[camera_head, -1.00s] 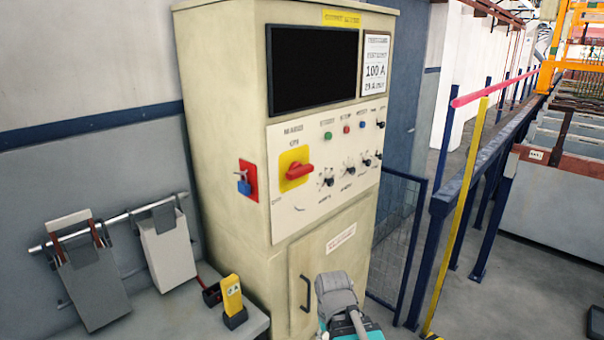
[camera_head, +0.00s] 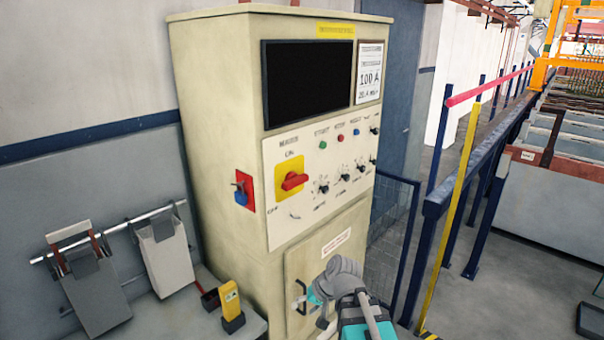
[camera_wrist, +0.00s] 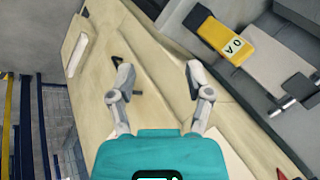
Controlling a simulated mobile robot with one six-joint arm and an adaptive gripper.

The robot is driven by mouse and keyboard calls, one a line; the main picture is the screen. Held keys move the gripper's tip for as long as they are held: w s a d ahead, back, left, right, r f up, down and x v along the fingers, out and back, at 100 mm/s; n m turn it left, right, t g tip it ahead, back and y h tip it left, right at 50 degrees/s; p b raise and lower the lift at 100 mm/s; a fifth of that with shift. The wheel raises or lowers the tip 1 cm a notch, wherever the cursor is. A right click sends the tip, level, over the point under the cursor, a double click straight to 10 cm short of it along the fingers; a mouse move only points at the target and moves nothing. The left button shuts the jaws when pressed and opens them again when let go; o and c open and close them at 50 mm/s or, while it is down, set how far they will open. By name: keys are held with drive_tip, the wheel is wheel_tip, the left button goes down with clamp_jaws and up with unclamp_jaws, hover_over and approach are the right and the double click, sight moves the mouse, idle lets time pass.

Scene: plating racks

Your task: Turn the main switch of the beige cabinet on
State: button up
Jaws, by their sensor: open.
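The beige cabinet (camera_head: 215,130) stands in the middle of the head view. Its main switch (camera_head: 293,181) is a red handle on a yellow plate at the left of the white control panel (camera_head: 310,217). The handle lies roughly level, slightly tilted. My gripper (camera_head: 302,300) is low in front of the cabinet door, near the dark door handle (camera_head: 301,297), well below the switch. In the wrist view my gripper (camera_wrist: 154,72) has its fingers spread with nothing between them, facing the beige cabinet (camera_wrist: 157,40). The switch is not clearly visible there.
A red plate with a blue padlock (camera_head: 242,191) is on the cabinet's left side. A yellow handheld device (camera_head: 230,299) stands on the bench at left, near hanging grey holders (camera_head: 95,290). Blue railing (camera_head: 440,200) is at right. Open floor (camera_head: 520,290) lies beyond it.

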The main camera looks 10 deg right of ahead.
drive_tip(key=w+d+r+m+t+y+p, duration=0.2)
drive_tip(key=w+r+t+p, duration=0.15)
drive_tip(key=r, duration=0.35)
drive_tip(key=w+d+r+m+t+y+p, duration=0.1)
drive_tip(key=w+r+m+t+y+p, duration=0.2)
drive_tip(key=r, duration=0.5)
drive_tip(key=m+t+p, duration=0.3)
drive_tip(key=m+t, duration=0.1)
drive_tip(key=t, duration=0.1)
approach(300, 182)
drive_tip(key=v, duration=0.3)
drive_tip(key=shift+s+d+f, duration=0.1)
drive_tip(key=shift+d+f, duration=0.05)
drive_tip(key=shift+d, duration=0.05)
drive_tip(key=x, duration=1.3)
drive_tip(key=shift+w+a, duration=0.3)
clamp_jaws()
drive_tip(key=shift+d, duration=0.1)
